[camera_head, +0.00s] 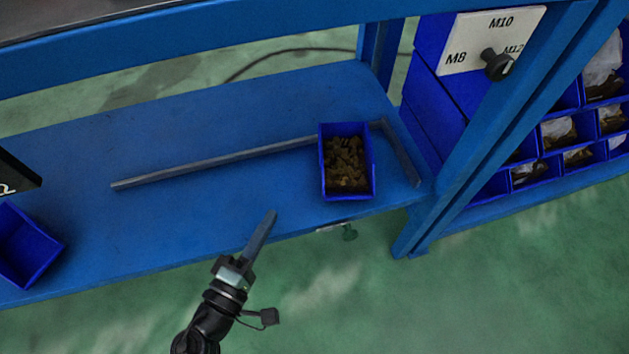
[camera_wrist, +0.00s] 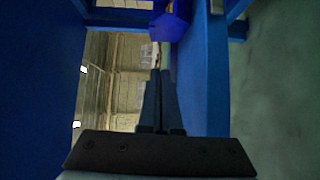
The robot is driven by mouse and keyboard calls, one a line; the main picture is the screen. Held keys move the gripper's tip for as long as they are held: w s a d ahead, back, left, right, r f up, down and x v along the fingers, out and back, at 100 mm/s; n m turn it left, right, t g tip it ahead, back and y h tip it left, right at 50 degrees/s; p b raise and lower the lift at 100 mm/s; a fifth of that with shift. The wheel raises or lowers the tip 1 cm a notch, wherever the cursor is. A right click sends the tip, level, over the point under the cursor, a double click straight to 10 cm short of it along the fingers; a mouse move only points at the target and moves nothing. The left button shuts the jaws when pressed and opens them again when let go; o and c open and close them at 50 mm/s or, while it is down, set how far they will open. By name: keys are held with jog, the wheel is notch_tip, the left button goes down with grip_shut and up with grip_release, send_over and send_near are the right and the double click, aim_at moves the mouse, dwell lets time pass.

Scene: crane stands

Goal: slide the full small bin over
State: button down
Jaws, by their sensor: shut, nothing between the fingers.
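The full small bin (camera_head: 349,196) is blue and holds brownish small parts. It stands upright on the right part of the blue shelf (camera_head: 200,130), near the front edge. My gripper (camera_head: 271,214) is shut and empty. In the head view its tips are left of the bin and a little nearer the front, with a clear gap between them. In the wrist view the shut fingers (camera_wrist: 160,74) point toward a blue box-like shape (camera_wrist: 171,24) at the top, which looks like the bin.
A long grey strip (camera_head: 210,164) lies on the shelf behind and left of the bin; a shorter one (camera_head: 402,153) lies at its right. An empty blue bin (camera_head: 24,246) sits far left. A blue post (camera_head: 500,130) rises on the right.

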aim_at(341, 170)
jog(key=shift+w, duration=0.25)
jog(key=b+x, duration=0.3)
jog(key=x, duration=0.6)
jog(key=shift+w+d, duration=0.2)
jog(key=shift+d, duration=0.05)
jog(key=shift+w+d+r+b, duration=0.1)
jog(key=shift+w+d+b, duration=0.15)
jog(key=shift+d, duration=0.3)
jog(key=shift+w+d+b, duration=0.1)
jog(key=shift+w+d, duration=0.1)
jog(key=shift+d, duration=0.4)
jog(key=shift+w+d, duration=0.25)
jog(key=shift+d, duration=0.4)
jog(key=shift+d, duration=0.1)
jog(key=w+d, duration=0.1)
jog(key=d, duration=0.1)
jog(key=d+b, duration=0.1)
jog(key=d, duration=0.1)
jog(key=w+d, duration=0.1)
jog(key=d, duration=0.1)
jog(key=shift+w+d+b, duration=0.1)
jog(key=shift+w+b, duration=0.2)
jog(key=shift+w, duration=0.05)
